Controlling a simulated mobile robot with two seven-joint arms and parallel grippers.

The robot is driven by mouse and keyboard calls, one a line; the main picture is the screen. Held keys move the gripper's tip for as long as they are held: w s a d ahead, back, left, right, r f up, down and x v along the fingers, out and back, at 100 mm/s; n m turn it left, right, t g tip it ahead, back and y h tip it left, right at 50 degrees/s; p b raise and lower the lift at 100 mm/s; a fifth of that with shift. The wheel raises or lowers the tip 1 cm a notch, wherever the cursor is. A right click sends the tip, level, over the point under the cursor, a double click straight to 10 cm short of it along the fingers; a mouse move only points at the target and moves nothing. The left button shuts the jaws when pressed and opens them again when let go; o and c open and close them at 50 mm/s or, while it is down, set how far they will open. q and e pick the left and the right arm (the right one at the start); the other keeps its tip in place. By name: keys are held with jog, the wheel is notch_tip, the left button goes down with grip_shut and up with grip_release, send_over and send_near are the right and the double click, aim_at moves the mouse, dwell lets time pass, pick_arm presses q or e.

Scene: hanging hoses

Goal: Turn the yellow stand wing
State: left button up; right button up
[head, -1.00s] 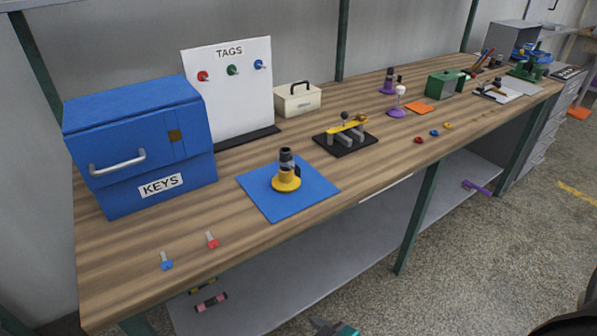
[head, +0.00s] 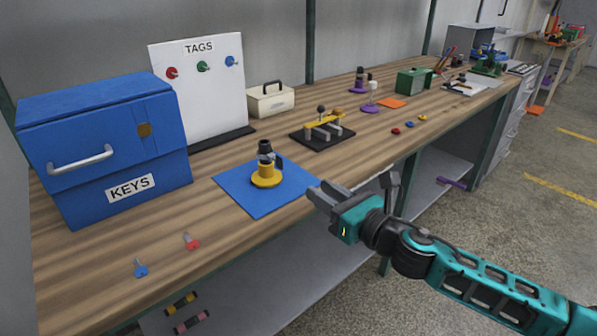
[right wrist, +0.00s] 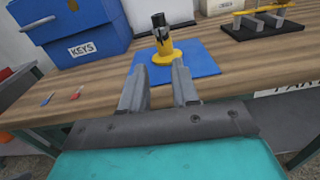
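The yellow stand (head: 266,179) stands upright on a blue mat (head: 238,201) near the bench's front edge. It has a round yellow base and a dark post with a grey band. A small dark piece (head: 278,163), perhaps its wing, juts from the right side of the post. In the right wrist view the stand (right wrist: 162,45) is ahead of my fingers. My right gripper (head: 352,193) is open and empty, at the bench's front edge, right of the mat and apart from the stand. My left gripper is not in view.
A blue KEYS box (head: 95,150) and a TAGS board (head: 197,88) stand at the left and back. A black-based fixture with a yellow bar (head: 325,127) is behind right of the mat. Blue and red keys (head: 191,241) lie at front left. Bench wood around the mat is clear.

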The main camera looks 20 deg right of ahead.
aim_at(278, 161)
jog(key=shift+n, duration=0.3)
jog(key=x, duration=1.3)
jog(key=shift+d+r, duration=0.1)
jog(key=shift+d, duration=0.05)
grip_shut()
